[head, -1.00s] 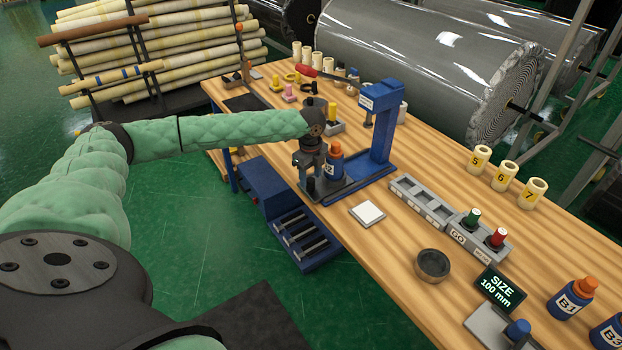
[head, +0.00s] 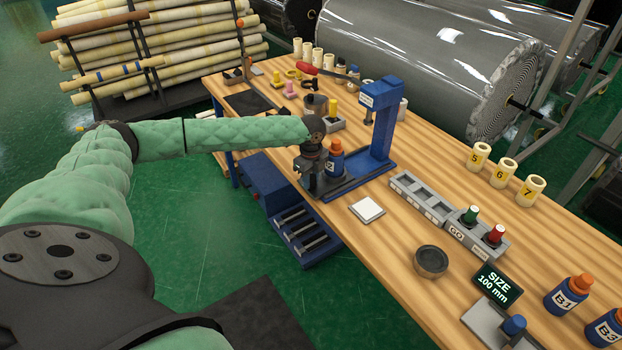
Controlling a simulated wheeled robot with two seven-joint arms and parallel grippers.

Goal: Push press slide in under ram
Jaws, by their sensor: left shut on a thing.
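The blue press (head: 382,135) stands on the bench, its ram hanging from the arm at its top. Its base carries a dark slide (head: 340,190), sitting out to the left of the ram. A blue bottle with an orange cap (head: 336,158) stands upright on the slide, partly hidden by my gripper. My left gripper (head: 312,184) points down at the slide's near left end, close beside the bottle. It is shut, seemingly on the slide's handle, which the fingers hide. My right gripper is not in view.
A white square pad (head: 366,210) lies in front of the press. A grey rack (head: 420,198), a round dark dish (head: 431,261) and a size display (head: 497,286) stand to the right. A grey pot (head: 316,104) and small parts lie behind my forearm.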

